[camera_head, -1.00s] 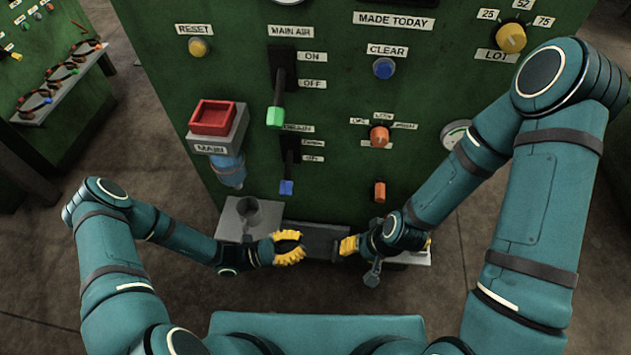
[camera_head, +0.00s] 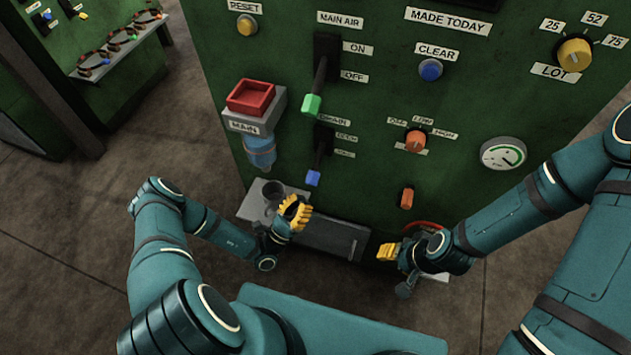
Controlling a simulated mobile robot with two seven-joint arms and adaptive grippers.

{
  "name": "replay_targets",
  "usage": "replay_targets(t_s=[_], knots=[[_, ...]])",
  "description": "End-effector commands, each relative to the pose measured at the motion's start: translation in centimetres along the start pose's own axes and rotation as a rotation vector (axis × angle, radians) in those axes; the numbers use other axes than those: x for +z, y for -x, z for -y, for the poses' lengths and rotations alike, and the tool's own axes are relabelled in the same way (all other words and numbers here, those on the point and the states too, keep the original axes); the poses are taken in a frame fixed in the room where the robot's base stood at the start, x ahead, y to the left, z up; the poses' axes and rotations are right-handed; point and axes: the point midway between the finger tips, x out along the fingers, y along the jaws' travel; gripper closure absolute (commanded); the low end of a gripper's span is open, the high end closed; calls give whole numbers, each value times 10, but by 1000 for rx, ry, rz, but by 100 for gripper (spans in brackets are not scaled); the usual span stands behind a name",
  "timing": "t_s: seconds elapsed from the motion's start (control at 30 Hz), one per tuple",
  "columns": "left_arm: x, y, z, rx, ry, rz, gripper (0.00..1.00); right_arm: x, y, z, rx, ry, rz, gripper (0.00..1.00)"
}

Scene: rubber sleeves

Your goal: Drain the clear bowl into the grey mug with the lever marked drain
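The clear bowl (camera_head: 261,152), bluish and see-through, hangs under the red-topped MAIN unit (camera_head: 251,97). The grey mug (camera_head: 273,190) stands upright below it on a grey shelf (camera_head: 248,207). The drain lever (camera_head: 313,178) has a blue tip and hangs down from its slot, toward the lower of two small labels. My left gripper (camera_head: 296,213), with yellow fingers, is just right of the mug and below the lever tip. It looks open and empty, apart from the lever. My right gripper (camera_head: 388,251) is low at the right; its opening is hidden.
The main air lever (camera_head: 312,104) with a green tip is close above the drain lever. Orange knobs (camera_head: 415,140), a gauge (camera_head: 503,154) and a blue CLEAR button (camera_head: 430,70) are to the right. A dark grey box (camera_head: 335,238) fills the panel's foot between my grippers.

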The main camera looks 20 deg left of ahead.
Motion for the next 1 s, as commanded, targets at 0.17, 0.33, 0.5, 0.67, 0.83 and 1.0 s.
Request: replay_targets(t_s=[0.17,0.33,0.5,0.67,0.83,1.0], knots=[[0,-23,1,-4,2,0,100,0,0,0,0,0,0,53],[0,-54,1,-5,2,1,100,0,0,0,0,0,0,53],[0,-79,1,-5,1,0,100,0,-1,0,0,0,0,53],[0,-93,1,-4,1,1,100,0,-1,0,0,0,0,53],[0,-97,1,-2,1,-1,100,0,-1,0,0,0,0,53],[0,-97,1,-2,1,-1,100,0,-1,0,0,0,0,53]])
